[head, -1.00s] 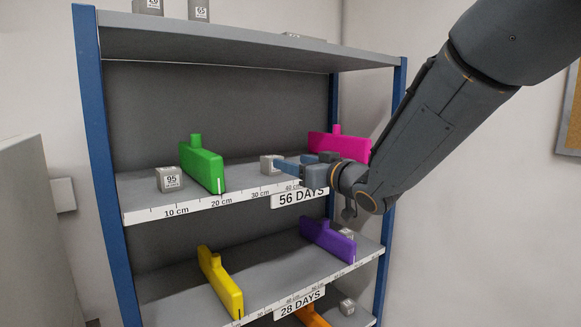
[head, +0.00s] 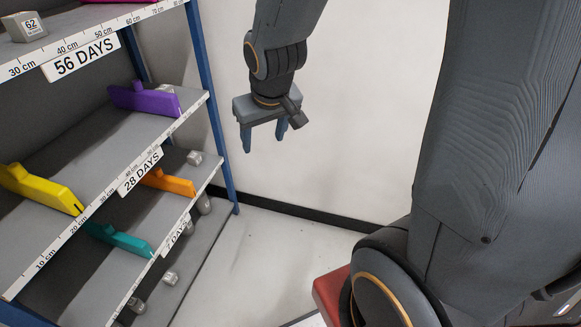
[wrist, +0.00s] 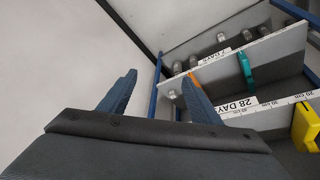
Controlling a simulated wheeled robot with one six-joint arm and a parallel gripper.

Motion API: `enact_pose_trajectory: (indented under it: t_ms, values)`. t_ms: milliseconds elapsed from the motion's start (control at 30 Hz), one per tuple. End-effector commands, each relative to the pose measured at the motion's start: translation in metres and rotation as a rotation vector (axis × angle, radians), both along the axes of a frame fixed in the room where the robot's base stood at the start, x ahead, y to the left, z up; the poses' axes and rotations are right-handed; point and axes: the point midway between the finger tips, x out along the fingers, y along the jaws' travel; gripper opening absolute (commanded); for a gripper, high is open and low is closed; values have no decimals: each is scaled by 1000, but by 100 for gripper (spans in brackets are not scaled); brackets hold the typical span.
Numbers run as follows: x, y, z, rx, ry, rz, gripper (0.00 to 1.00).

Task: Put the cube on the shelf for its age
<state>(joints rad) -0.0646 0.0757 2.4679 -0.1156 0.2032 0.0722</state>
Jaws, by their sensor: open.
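A grey cube marked 62 (head: 24,27) stands on the shelf labelled 56 DAYS (head: 103,33), at the upper left of the head view. My gripper (head: 264,136) is open and empty, its fingers pointing down in free air to the right of the rack. It is well apart from the cube. Both spread fingers also show in the wrist view (wrist: 160,77), with nothing between them. The cube does not show in the wrist view.
The 28 DAYS shelf (head: 75,160) below carries a purple divider (head: 145,98) and a yellow divider (head: 40,187). The 7 DAYS shelf has orange (head: 168,182) and teal (head: 120,240) dividers. A blue post (head: 208,85) bounds the rack. Open floor (head: 285,245) lies right of it.

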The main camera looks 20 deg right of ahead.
Motion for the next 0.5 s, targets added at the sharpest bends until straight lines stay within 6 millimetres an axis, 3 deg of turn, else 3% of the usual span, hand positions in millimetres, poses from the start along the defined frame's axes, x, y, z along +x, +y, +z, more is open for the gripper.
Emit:
enact_pose_trajectory:
  t_ms: [33, 100, 200, 300, 500]
  values:
    - [-28, -11, -10, 0, 78, -33, 58]
    - [-62, -19, -19, 6, 176, -62, 58]
    - [-94, -22, -27, 17, 266, -87, 58]
    - [-107, -22, -29, 23, 305, -95, 58]
    - [-109, -22, -29, 23, 308, -95, 58]
